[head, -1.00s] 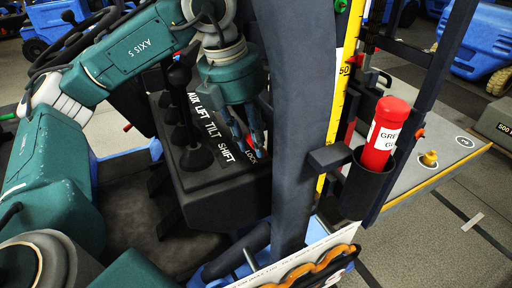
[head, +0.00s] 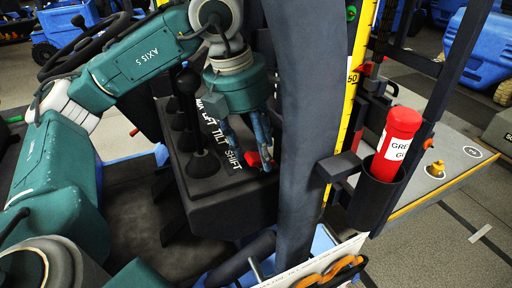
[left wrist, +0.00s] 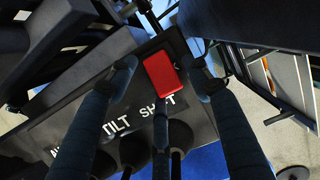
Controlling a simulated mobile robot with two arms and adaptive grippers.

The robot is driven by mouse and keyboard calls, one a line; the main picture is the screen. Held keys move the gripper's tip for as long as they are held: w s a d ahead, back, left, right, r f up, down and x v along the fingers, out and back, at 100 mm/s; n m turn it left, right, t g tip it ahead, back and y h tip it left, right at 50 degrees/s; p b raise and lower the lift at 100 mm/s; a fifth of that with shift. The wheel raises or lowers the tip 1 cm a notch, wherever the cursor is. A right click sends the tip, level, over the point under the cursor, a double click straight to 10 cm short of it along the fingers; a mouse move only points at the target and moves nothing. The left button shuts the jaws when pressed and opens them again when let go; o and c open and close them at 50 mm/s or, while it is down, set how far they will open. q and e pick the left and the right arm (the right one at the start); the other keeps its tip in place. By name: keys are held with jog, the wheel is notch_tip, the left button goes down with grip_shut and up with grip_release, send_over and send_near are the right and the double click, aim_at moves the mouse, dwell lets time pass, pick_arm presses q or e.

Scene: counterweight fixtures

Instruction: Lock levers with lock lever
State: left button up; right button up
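The red lock lever (head: 253,159) is at the end of the black lever console (head: 222,195), beyond the SHIFT label. In the left wrist view the lever shows as a red block (left wrist: 160,80). My left gripper (head: 249,150) is over that end of the console, pointing down. Its fingers are spread, one on each side of the red lever, with gaps visible in the left wrist view (left wrist: 164,70). I cannot tell how high the fingertips are above the console. Black knobbed levers (head: 187,82) stand along the console. My right gripper is not in view.
A thick dark post (head: 300,110) stands close to the right of my left gripper. Beyond it are a yellow measuring strip (head: 347,105) and a red canister (head: 392,145) in a black holder (head: 372,205). A steering wheel (head: 75,50) is at the upper left.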

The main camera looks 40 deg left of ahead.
aim_at(248, 157)
pick_arm(q)
jog(key=shift+r, duration=0.1)
jog(key=shift+r, duration=0.5)
jog(key=v, duration=1.1)
